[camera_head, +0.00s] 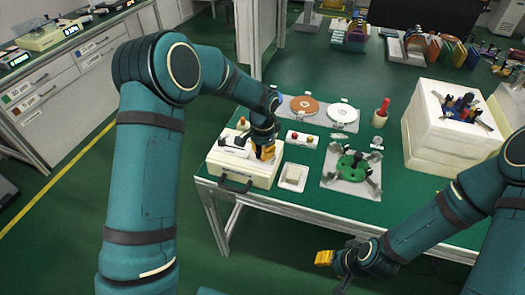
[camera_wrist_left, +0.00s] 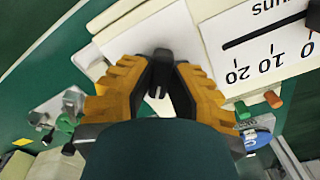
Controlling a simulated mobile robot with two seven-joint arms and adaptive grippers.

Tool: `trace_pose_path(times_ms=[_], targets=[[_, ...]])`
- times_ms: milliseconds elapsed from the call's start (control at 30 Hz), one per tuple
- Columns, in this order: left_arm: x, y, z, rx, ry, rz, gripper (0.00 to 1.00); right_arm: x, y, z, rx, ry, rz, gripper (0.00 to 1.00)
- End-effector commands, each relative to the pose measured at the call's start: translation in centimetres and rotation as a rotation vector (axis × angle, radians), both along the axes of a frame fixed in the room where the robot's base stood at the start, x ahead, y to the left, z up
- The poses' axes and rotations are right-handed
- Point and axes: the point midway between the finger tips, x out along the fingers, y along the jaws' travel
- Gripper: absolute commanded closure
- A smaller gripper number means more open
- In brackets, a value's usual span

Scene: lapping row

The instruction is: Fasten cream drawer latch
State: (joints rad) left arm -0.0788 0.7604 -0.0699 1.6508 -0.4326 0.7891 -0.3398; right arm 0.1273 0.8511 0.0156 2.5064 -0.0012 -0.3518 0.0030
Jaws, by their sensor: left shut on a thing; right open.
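The cream drawer unit (camera_head: 225,172) stands at the left front corner of the green table, with a black handle (camera_head: 235,186) on its front. My left gripper (camera_head: 266,153) is at the right part of its top. In the left wrist view, the yellow fingers of the left gripper (camera_wrist_left: 161,82) are closed around a small black lever (camera_wrist_left: 161,62), which looks like the latch. A white label (camera_wrist_left: 262,52) with a printed scale lies beside it on the unit. The fingers hide the lever's lower part. My right gripper (camera_head: 326,258) is open and empty, in front of the table.
A small white dish (camera_head: 293,178) and a grey plate with a green fixture (camera_head: 351,166) lie to the right of the unit. A larger cream block (camera_head: 438,148) stands at the right.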

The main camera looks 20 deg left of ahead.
Motion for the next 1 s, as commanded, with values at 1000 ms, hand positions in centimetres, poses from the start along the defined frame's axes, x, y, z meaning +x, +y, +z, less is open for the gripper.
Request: trace_pose_path(times_ms=[1000], targets=[[-0.15, -0.04, -0.20, 0.001, 0.005, 0.654, 1.00, -0.10, 0.02, 0.44, 0.000, 0.002, 0.001, 0.53]])
